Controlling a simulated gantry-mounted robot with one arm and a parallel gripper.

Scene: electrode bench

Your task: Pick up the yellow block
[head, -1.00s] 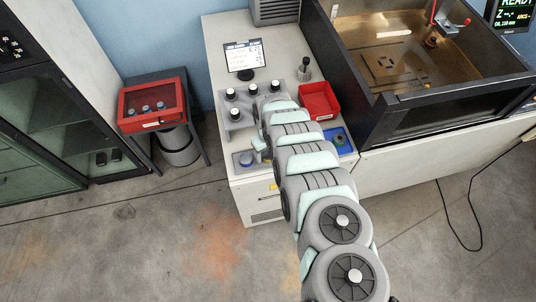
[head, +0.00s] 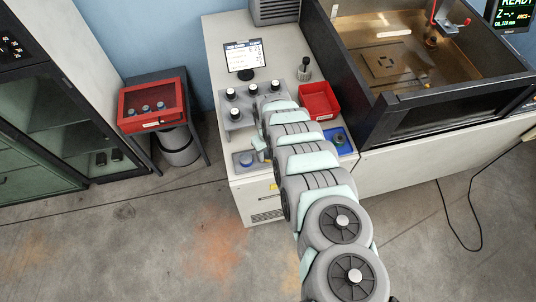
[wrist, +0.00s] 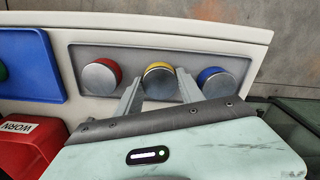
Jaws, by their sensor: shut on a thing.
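The yellow block (wrist: 158,66) is a short grey metal cylinder with a yellow end. In the wrist view it is the middle one of three in a row on a grey tray (wrist: 215,57). My gripper (wrist: 159,88) is shut on it, with one finger on either side. The block still appears to be at its place in the row; whether it touches the tray is hard to tell. A red-ended cylinder (wrist: 101,75) is to its left and a blue-ended one (wrist: 216,82) to its right.
A blue tray (head: 350,145) with a green-ended piece and a red bin (head: 319,100) lie right of my arm. A grey rack (head: 237,124) with several black-topped holders stands behind left. The machine tank (head: 420,117) is at right. The blue-ended cylinder (head: 246,160) sits close beside my arm.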

